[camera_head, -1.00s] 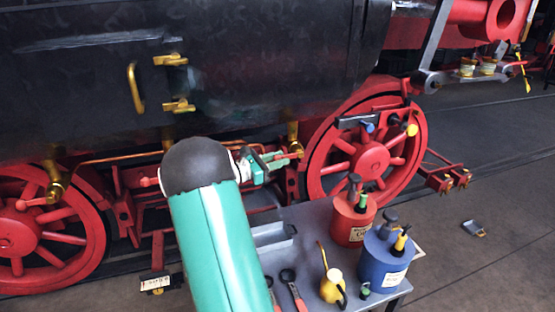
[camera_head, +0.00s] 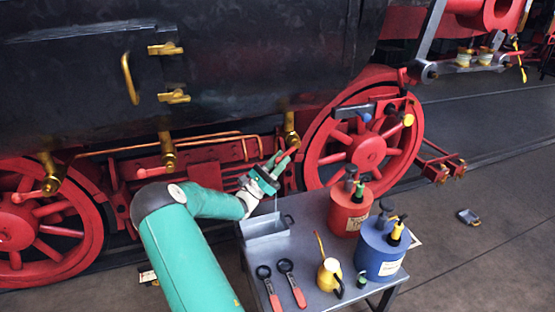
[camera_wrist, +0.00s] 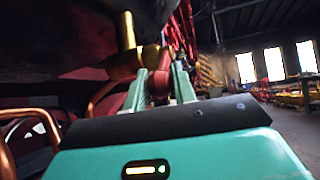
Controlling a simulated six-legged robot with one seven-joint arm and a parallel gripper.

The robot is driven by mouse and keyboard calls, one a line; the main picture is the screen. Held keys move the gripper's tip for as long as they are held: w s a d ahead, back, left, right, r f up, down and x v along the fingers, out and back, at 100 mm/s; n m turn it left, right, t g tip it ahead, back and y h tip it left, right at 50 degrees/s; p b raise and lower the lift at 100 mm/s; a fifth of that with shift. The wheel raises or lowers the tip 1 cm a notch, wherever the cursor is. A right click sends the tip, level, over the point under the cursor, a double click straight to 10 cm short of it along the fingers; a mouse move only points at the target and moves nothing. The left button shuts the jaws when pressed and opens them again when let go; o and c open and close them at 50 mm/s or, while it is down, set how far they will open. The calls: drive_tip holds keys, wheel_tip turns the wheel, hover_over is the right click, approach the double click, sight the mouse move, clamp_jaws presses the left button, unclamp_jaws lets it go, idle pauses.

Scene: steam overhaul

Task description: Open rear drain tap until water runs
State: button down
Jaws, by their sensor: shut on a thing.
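Several brass drain taps with red levers hang under the black boiler side. In the head view, one tap (camera_head: 49,178) is at the left, one (camera_head: 167,152) in the middle and one (camera_head: 291,130) at the right. My gripper (camera_head: 284,158) is at the right-hand tap, just below and beside its brass body. In the wrist view, that tap's brass body (camera_wrist: 126,52) stands beyond the fingers. My gripper (camera_wrist: 161,88) is shut on its red lever (camera_wrist: 161,80), which sits between the fingertips.
A grey table (camera_head: 320,275) stands in front of the wheels. It holds a grey tray (camera_head: 264,226), two red-handled tools (camera_head: 291,282), a yellow oil can (camera_head: 329,275), a red can (camera_head: 348,212) and a blue can (camera_head: 381,250). Red wheels (camera_head: 368,153) flank the tap area. Floor at the right is mostly clear.

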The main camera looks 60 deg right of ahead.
drive_tip(key=shift+d+f+h, duration=0.1)
drive_tip(key=shift+f+h, duration=0.1)
drive_tip(key=shift+h, duration=0.2)
drive_tip(key=c, duration=1.2)
unclamp_jaws()
drive_tip(key=shift+s, duration=0.1)
drive_tip(key=shift+o, duration=0.2)
drive_tip(key=v, duration=1.4)
drive_tip(key=shift+r, duration=0.1)
